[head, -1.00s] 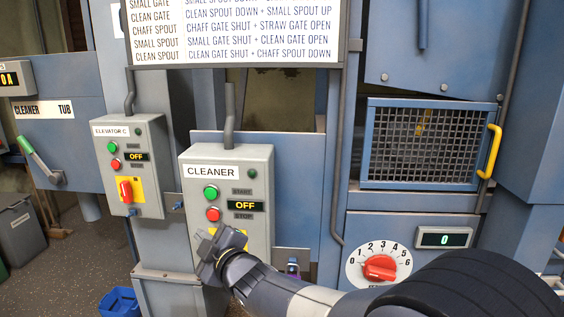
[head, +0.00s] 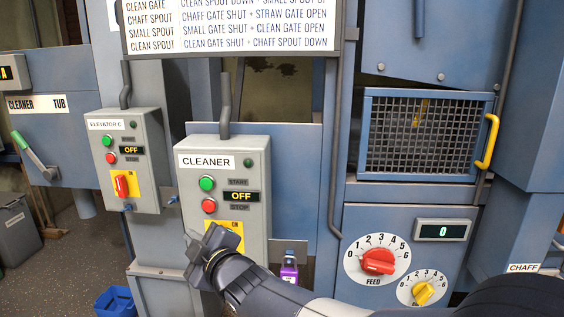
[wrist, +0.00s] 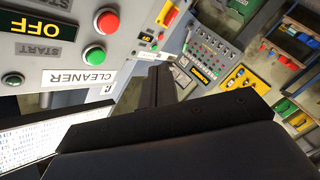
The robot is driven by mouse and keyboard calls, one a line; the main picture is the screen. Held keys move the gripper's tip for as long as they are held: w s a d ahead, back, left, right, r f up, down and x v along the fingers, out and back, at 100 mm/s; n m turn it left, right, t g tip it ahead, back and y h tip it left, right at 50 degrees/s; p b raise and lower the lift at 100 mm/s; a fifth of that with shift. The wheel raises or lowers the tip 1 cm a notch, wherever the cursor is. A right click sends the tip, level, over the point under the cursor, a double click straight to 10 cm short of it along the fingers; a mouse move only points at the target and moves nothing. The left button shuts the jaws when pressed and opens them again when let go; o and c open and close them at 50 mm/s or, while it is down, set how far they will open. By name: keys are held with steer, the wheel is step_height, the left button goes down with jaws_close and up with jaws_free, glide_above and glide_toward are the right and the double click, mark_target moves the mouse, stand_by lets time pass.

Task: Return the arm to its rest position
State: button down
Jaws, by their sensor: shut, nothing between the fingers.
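My gripper (head: 203,244) is in front of the lower part of the grey CLEANER control box (head: 254,175) in the head view. It hides part of the box's yellow switch plate. The fingers look closed together and hold nothing. My arm reaches in from the lower right. In the wrist view, my gripper's dark closed fingers (wrist: 158,88) point away from the camera, with the CLEANER box (wrist: 75,70) at upper left. The CLEANER display reads OFF. I cannot tell whether the fingers touch the box.
The ELEVATOR C box (head: 147,178), also OFF, stands to the left. A mesh guard with a yellow handle (head: 487,141) and a red FEED dial (head: 378,261) are at right. A purple-labelled item (head: 289,269) stands beside my arm. A blue bin (head: 116,302) is on the floor.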

steer(key=w, duration=0.4)
steer(key=shift+w+d+f+p, duration=0.15)
steer(key=shift+w+f+p, duration=0.15)
steer(key=shift+w, duration=0.1)
